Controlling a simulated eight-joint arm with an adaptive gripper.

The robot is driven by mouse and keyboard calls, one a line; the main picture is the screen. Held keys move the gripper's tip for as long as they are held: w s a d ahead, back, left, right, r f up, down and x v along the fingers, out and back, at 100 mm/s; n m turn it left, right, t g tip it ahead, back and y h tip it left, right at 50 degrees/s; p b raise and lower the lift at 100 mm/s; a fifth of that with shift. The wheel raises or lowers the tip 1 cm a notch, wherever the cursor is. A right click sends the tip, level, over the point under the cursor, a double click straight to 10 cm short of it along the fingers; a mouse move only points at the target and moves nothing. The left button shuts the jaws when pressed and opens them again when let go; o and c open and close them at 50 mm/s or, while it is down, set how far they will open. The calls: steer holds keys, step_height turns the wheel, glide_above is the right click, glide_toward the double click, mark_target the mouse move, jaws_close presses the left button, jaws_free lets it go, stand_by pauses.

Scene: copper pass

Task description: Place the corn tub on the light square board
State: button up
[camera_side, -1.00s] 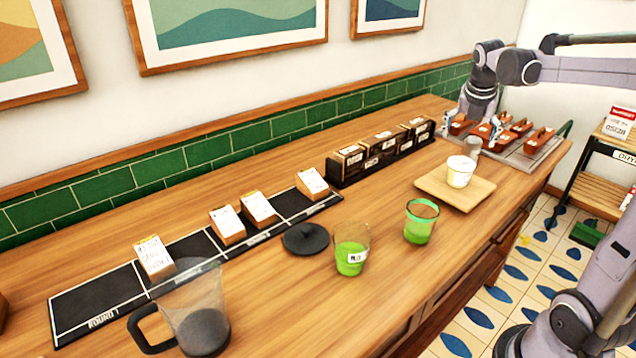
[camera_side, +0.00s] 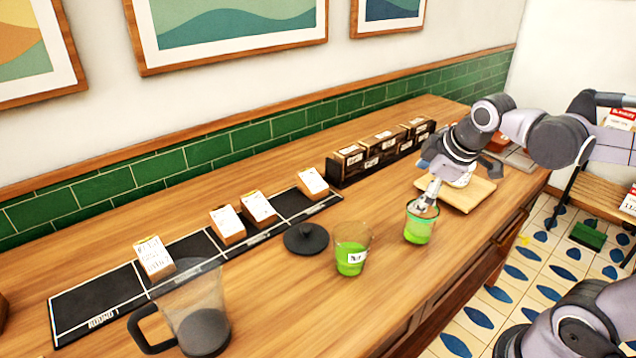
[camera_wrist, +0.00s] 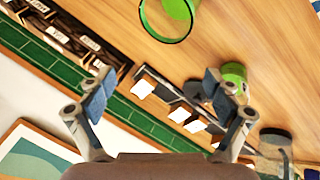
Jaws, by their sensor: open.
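A second clear tub with green contents and a white label (camera_side: 351,262) stands further left. I cannot read which tub is corn.
A black lid (camera_side: 306,238) lies left of the labelled tub. A dark jug (camera_side: 200,320) stands at front left. Bare counter lies in front of the tubs.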

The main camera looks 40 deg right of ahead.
steer(key=s+a+f+m+y, duration=0.1)
steer(key=s+a+f+m, duration=0.1)
steer(key=a+m, duration=0.1)
steer(key=s+a+f+m+t, duration=0.1)
steer(key=a+m, duration=0.3)
steer(key=shift+s+a+f+y, duration=0.25)
steer(key=shift+s+f+y, duration=0.1)
steer(key=shift+y, duration=0.05)
